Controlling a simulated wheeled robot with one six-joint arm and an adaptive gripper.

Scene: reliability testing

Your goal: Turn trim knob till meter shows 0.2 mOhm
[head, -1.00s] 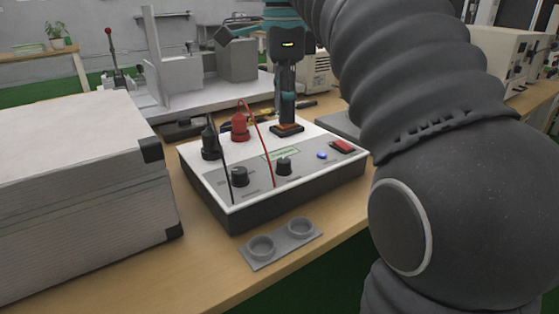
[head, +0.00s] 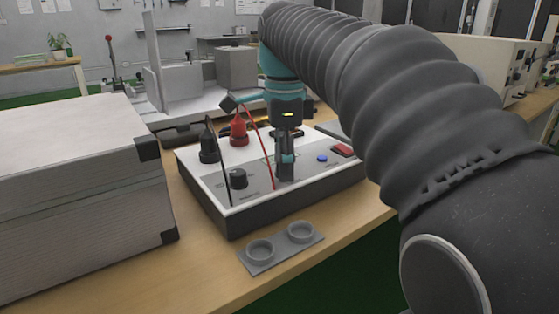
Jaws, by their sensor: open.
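The meter box (head: 265,205) is a dark case with a white and grey top panel, standing on the wooden bench. A black knob (head: 238,178) sits at the panel's front left. My gripper (head: 285,176) points down over the front middle of the panel, where a second, smaller knob stood in view earlier; that knob is now hidden behind my fingers. I cannot tell whether the fingers touch it. My gripper is open. The display is mostly covered by my gripper and its reading is not legible.
Black (head: 208,150) and red (head: 238,130) plugs with thin leads stand on the panel. A blue button (head: 322,158) and red switch (head: 342,150) are at right. A large case (head: 80,190) stands left. A grey two-cup holder (head: 281,248) lies in front.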

